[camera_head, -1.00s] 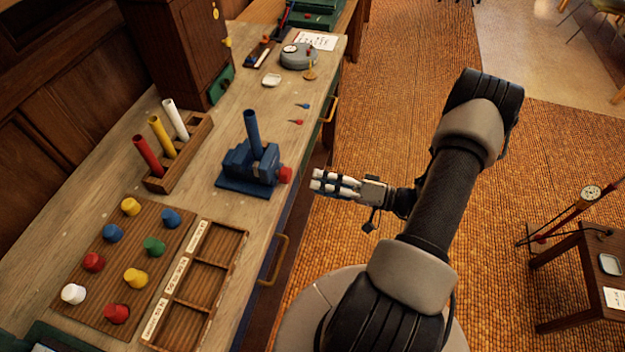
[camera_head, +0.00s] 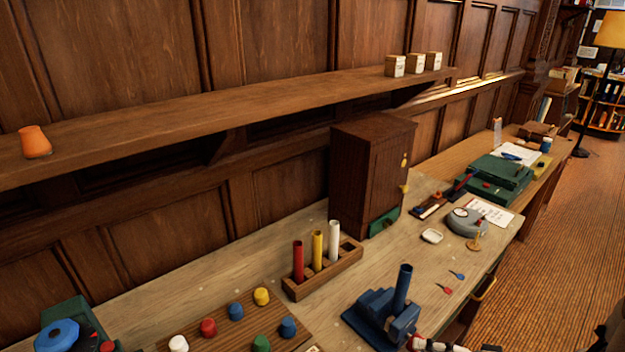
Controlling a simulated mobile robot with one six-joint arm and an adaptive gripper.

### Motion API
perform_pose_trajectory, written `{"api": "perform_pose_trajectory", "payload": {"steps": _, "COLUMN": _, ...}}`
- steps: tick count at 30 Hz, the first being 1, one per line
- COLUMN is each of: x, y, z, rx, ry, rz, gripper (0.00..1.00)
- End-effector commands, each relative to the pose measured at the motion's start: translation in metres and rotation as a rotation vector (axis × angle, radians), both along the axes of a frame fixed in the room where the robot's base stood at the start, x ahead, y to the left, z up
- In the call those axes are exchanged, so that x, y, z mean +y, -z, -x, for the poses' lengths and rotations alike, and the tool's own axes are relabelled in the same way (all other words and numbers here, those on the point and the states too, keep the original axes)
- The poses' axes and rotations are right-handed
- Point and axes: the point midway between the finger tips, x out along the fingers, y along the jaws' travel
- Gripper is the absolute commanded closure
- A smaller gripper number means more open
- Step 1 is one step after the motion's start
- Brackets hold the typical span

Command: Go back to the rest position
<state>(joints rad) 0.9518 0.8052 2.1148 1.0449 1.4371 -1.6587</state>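My gripper (camera_head: 432,344) shows only in part at the bottom edge of the head view, right of centre. Its pale fingertips lie close to the right side of a blue vise-like block (camera_head: 377,322) with a blue tube (camera_head: 402,290) standing in it. The rest of the gripper and nearly all of my arm are cut off below the frame. I cannot tell whether the fingers are apart or closed, and I see nothing clearly held.
The workbench (camera_head: 225,270) carries a rack (camera_head: 340,272) with red, yellow and white tubes, a board of coloured pegs (camera_head: 262,320) and a wooden cabinet (camera_head: 365,180). A shelf (camera_head: 200,105) runs along the wall above. Open floor (camera_head: 540,270) lies at right.

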Motion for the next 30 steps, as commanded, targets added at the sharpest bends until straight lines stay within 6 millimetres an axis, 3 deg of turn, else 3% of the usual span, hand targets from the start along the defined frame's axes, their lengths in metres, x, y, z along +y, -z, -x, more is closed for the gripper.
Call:
{"api": "perform_pose_trajectory", "payload": {"steps": 1, "x": 0.017, "y": -0.016, "z": 0.003, "rx": 0.042, "ry": -0.075, "rz": 0.05, "gripper": 0.41}}
{"api": "perform_pose_trajectory", "payload": {"steps": 6, "x": 0.061, "y": -0.05, "z": 0.028, "rx": 0.218, "ry": -0.257, "rz": 0.239, "gripper": 0.41}}
{"api": "perform_pose_trajectory", "payload": {"steps": 12, "x": 0.093, "y": -0.082, "z": 0.063, "rx": 0.359, "ry": -0.353, "rz": 0.53, "gripper": 0.41}}
{"api": "perform_pose_trajectory", "payload": {"steps": 21, "x": 0.107, "y": -0.122, "z": 0.105, "rx": 0.373, "ry": -0.25, "rz": 0.979, "gripper": 0.41}}
{"api": "perform_pose_trajectory", "payload": {"steps": 30, "x": 0.102, "y": -0.16, "z": 0.121, "rx": 0.193, "ry": 0.016, "rz": 1.21, "gripper": 0.41}}
